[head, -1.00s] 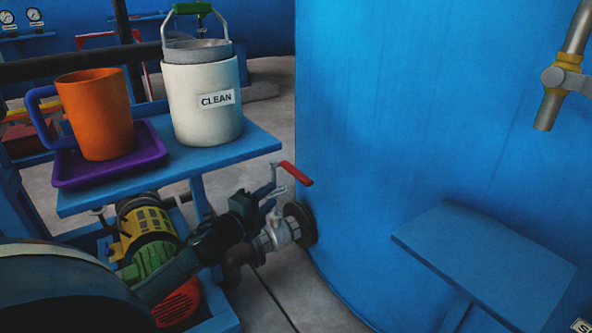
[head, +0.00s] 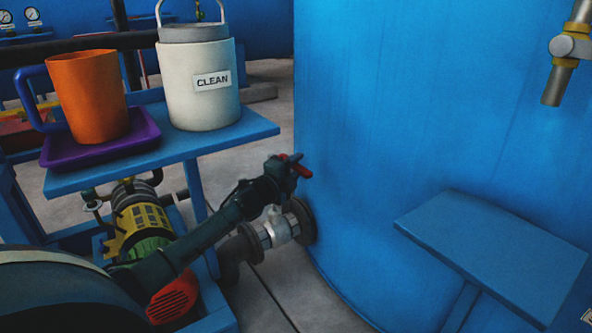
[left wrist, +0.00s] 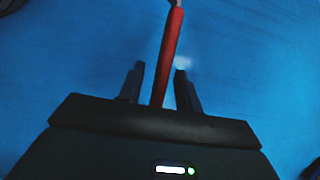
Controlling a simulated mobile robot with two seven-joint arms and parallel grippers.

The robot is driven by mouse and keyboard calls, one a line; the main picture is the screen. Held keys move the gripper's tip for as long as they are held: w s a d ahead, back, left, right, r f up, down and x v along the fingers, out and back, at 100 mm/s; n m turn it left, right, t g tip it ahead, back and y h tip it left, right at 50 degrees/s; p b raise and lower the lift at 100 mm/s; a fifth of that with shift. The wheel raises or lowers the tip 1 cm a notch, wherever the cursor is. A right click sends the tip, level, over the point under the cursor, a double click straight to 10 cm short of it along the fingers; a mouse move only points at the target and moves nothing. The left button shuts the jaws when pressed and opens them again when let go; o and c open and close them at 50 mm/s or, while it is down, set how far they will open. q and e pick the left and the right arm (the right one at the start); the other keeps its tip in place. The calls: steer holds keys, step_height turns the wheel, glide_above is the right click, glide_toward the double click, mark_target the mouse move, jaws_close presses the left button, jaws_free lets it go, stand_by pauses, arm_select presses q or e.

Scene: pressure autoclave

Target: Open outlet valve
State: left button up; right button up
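The outlet valve (head: 281,229) is a grey metal body on a pipe at the side of the big blue tank. Its red lever handle (head: 303,171) is partly hidden by my left gripper (head: 294,161) in the head view. In the left wrist view, the red handle (left wrist: 170,57) runs between the two dark fingers of my left gripper (left wrist: 160,84). The fingers are apart, with a gap on each side of the handle, so the gripper is open around it. My right gripper is not in view.
The blue tank (head: 400,130) stands close on the right. A blue shelf (head: 490,250) juts out there. At left, a blue table (head: 258,127) bears a white CLEAN pail (head: 198,100) and an orange mug (head: 88,98) on a purple tray (head: 150,128). A yellow-green pump (head: 140,222) sits below.

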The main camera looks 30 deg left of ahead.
arm_select(q)
steer(key=shift+w, duration=0.2)
jaws_close()
stand_by(0.3)
